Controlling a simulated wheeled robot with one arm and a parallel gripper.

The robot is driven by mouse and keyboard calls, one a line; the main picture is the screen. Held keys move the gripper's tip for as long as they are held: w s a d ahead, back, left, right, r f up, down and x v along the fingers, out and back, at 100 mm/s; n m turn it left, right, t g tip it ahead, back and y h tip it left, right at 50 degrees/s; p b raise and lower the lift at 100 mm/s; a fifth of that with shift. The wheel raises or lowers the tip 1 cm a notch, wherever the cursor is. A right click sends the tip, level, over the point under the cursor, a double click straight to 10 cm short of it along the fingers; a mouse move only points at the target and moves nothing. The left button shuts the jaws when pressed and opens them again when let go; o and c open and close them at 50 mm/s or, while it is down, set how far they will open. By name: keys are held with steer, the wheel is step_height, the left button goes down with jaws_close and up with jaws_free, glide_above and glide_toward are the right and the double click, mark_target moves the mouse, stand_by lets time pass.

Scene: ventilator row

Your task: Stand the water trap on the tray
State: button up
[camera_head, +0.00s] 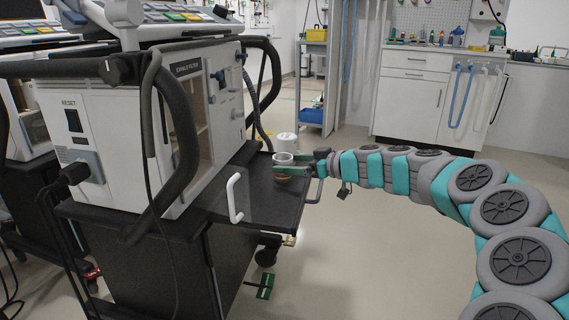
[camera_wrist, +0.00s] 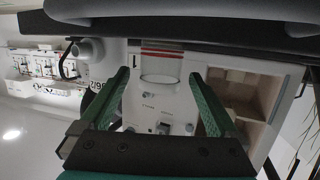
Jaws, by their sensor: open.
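The water trap (camera_head: 284,157) is a small pale cup with a reddish-brown band near its base. It appears upright on the black tray (camera_head: 262,205), near the far right corner; its base is partly hidden, so contact is hard to tell. My gripper (camera_head: 291,169) is at the trap, its green fingers around it at mid-height. In the wrist view, my gripper (camera_wrist: 163,100) has its fingers apart on either side of the clear trap (camera_wrist: 160,85), with visible gaps. Red rings show at the trap's upper end there.
A white handle (camera_head: 235,198) rises at the tray's near side. The tray's middle is bare.

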steer(key=v, duration=0.9)
steer(key=shift+d+r, duration=0.1)
stand_by(1.0)
